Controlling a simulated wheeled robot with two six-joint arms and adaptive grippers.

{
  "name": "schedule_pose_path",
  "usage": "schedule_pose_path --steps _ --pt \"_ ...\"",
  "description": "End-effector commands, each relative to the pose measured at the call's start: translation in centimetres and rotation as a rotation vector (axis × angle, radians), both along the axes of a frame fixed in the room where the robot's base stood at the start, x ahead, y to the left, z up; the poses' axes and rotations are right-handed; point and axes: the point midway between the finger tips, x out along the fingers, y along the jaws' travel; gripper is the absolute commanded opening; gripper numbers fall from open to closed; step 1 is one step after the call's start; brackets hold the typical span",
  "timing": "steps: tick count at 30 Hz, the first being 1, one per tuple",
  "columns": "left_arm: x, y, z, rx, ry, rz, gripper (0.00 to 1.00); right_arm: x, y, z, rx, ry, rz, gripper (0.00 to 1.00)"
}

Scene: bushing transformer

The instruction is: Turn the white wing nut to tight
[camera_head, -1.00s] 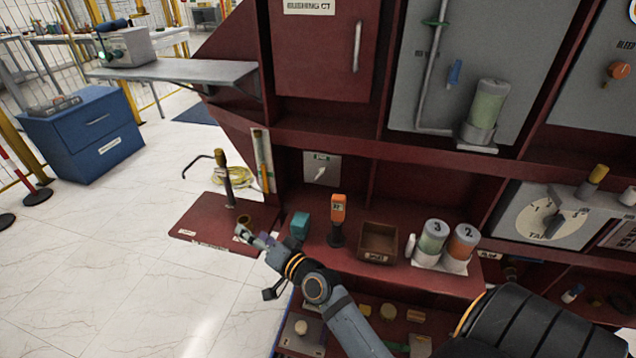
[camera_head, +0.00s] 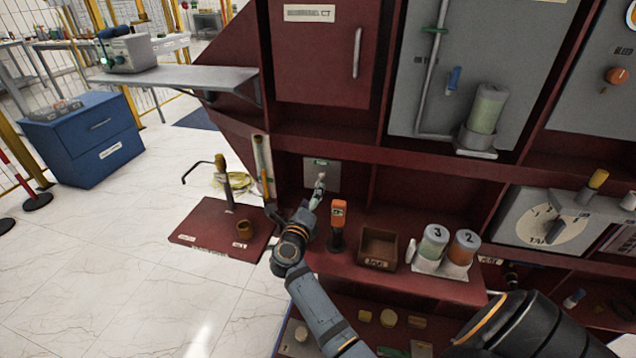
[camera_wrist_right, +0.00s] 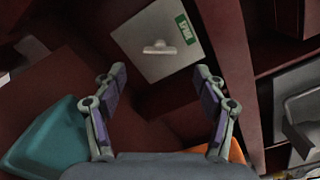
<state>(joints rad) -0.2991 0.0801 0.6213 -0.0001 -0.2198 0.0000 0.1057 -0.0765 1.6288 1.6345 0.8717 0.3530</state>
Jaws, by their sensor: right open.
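The white wing nut (camera_head: 320,181) sits on a grey plate with a green label (camera_head: 321,162) on the back wall of the red cabinet. In the right wrist view the wing nut (camera_wrist_right: 158,47) lies near the middle of the tilted plate (camera_wrist_right: 135,40), with its wings roughly level in the picture. My right gripper (camera_head: 317,196) is just in front of and slightly below it. In the wrist view its fingers (camera_wrist_right: 159,80) are spread, with nothing between them, and the nut shows beyond the tips. My left gripper is not in view.
An orange-headed tool (camera_head: 338,213) stands close right of my right gripper. A teal object (camera_wrist_right: 45,143) is left of it in the wrist view. A brown bin (camera_head: 377,249) and numbered canisters (camera_head: 434,246) stand farther right on the shelf. A red board (camera_head: 205,235) holds a post.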

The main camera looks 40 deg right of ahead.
Motion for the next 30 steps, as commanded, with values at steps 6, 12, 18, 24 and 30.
schedule_pose_path --steps 6,12,18,24,30 --pt "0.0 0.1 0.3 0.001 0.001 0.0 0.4 3.0 -3.6 0.2 -0.005 0.0 0.0 0.72" --pt "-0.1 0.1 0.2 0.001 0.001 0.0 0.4 4.5 -5.3 0.1 -0.002 0.0 0.001 0.72" --pt "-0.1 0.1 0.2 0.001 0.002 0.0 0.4 4.7 -5.6 0.0 -0.002 0.001 0.001 0.72" --pt "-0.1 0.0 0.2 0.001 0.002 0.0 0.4 4.7 -5.5 0.0 -0.002 0.001 0.002 0.59" --pt "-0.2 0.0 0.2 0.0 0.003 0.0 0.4 4.7 -5.5 0.0 -0.002 0.001 0.002 0.32"
